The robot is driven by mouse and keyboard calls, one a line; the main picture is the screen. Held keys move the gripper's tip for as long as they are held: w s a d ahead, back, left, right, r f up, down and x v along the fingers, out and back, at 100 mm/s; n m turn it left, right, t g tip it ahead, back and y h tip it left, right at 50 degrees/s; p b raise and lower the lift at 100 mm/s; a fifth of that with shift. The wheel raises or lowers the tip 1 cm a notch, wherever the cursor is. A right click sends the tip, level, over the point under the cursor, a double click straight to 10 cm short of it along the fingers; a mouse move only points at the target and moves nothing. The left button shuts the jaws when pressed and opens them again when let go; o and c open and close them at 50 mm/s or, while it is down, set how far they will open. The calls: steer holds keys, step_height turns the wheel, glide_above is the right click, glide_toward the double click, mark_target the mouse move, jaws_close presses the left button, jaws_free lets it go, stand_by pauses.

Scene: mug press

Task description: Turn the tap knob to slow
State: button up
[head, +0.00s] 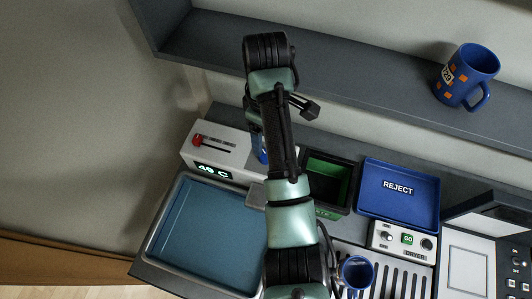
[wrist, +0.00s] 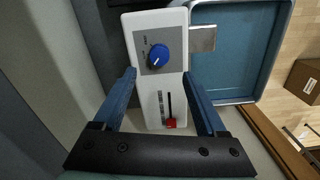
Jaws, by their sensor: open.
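The tap unit is a white box (head: 230,151) with a lit temperature display, at the back left of the counter in the head view. In the wrist view, its blue round knob (wrist: 158,55) sits on a grey panel. The knob's white mark points to the lower left; the small labels around it cannot be read. A red slider (wrist: 171,123) is on the same box. My gripper (wrist: 158,73) is open, its blue fingers on either side of the box near the knob, with nothing between them gripped. In the head view my arm hides the knob.
A blue-lined basin (head: 205,222) lies in front of the box, with a metal spout (wrist: 203,39) toward it. Right of my arm are a green-lined bin (head: 328,180) and a blue REJECT tray (head: 398,190). A blue mug (head: 466,76) stands on the shelf, another mug (head: 355,273) on the grate.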

step_height(320, 180, down, 9)
steer(key=shift+r+p, duration=0.1)
steer(key=shift+p, duration=0.5)
jaws_close()
